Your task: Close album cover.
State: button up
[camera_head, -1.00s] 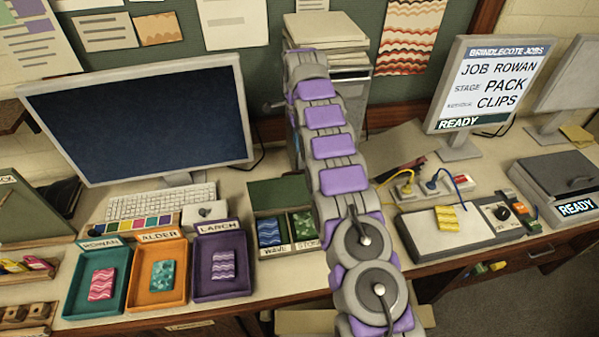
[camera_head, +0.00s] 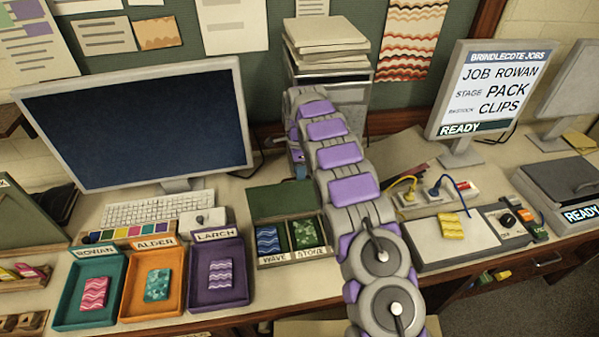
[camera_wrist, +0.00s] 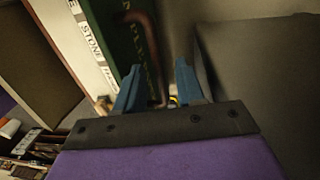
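A green album or case (camera_head: 284,201) stands open on the desk, left of my arm in the head view. Its green cover is raised at the back, behind two compartments holding a blue wave-patterned piece (camera_head: 268,239) and a green stone-patterned piece (camera_head: 304,234). Labels on its front read WAVE and STONE. In the wrist view a dark green panel (camera_wrist: 112,38) with partly readable lettering lies ahead, with a curved reddish-brown bar (camera_wrist: 153,50) across it. My gripper (camera_wrist: 158,88) has its blue fingers apart, near the bar's lower end; contact cannot be told. My arm mostly hides the gripper in the head view.
Teal (camera_head: 60,317), orange (camera_head: 128,308) and purple (camera_head: 196,300) trays stand left of the album. A monitor (camera_head: 130,120) and keyboard (camera_head: 155,208) are behind them. Right of my arm is a device (camera_head: 425,243) with cables. A paper stack (camera_head: 327,35) stands behind the arm.

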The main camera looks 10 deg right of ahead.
jog(key=shift+f, duration=0.15)
grip_shut()
dwell(0.4)
